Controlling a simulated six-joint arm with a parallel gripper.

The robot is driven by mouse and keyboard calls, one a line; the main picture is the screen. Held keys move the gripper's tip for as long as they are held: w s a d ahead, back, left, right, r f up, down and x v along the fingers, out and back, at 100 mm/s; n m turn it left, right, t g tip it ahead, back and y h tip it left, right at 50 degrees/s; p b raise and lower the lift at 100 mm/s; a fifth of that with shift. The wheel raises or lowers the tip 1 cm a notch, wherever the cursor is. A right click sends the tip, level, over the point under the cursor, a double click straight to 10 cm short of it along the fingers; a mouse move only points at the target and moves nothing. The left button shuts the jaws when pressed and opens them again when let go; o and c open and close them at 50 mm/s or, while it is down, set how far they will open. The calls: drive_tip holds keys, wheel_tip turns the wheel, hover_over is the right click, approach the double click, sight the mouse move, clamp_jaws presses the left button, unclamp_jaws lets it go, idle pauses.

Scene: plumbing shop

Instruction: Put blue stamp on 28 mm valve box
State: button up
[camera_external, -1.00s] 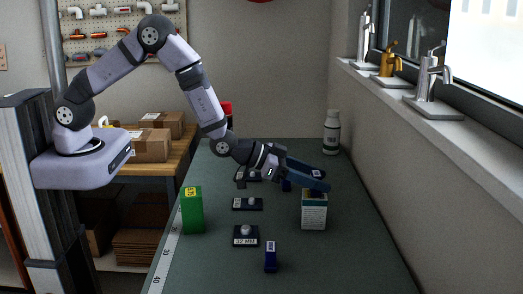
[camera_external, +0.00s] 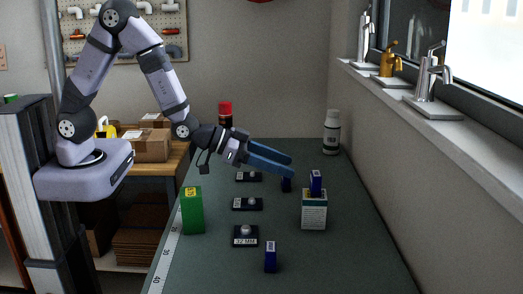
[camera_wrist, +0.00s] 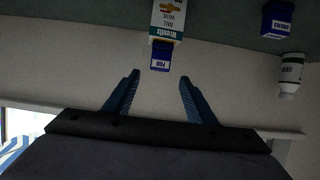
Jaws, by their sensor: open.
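A blue stamp (camera_external: 316,183) stands upright on top of a white valve box (camera_external: 314,212) at the right of the bench. In the wrist view the stamp (camera_wrist: 160,57) touches the box (camera_wrist: 167,20), whose label partly shows; I cannot read a size on it. My gripper (camera_external: 291,166) is open and empty, above and left of the stamp, apart from it. Its two blue fingers (camera_wrist: 158,76) are spread in the wrist view. Another blue block (camera_external: 286,184) stands behind and left of the box, and one more (camera_external: 271,257) stands near the front.
Dark bases with small fittings (camera_external: 246,236) line the bench's middle. A green box (camera_external: 192,210) stands at the left edge. A white bottle (camera_external: 332,132) and a red-capped bottle (camera_external: 225,113) stand at the back. The bench's right side (camera_external: 365,235) is clear.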

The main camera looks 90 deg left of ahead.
drive_tip(key=shift+v, duration=1.05)
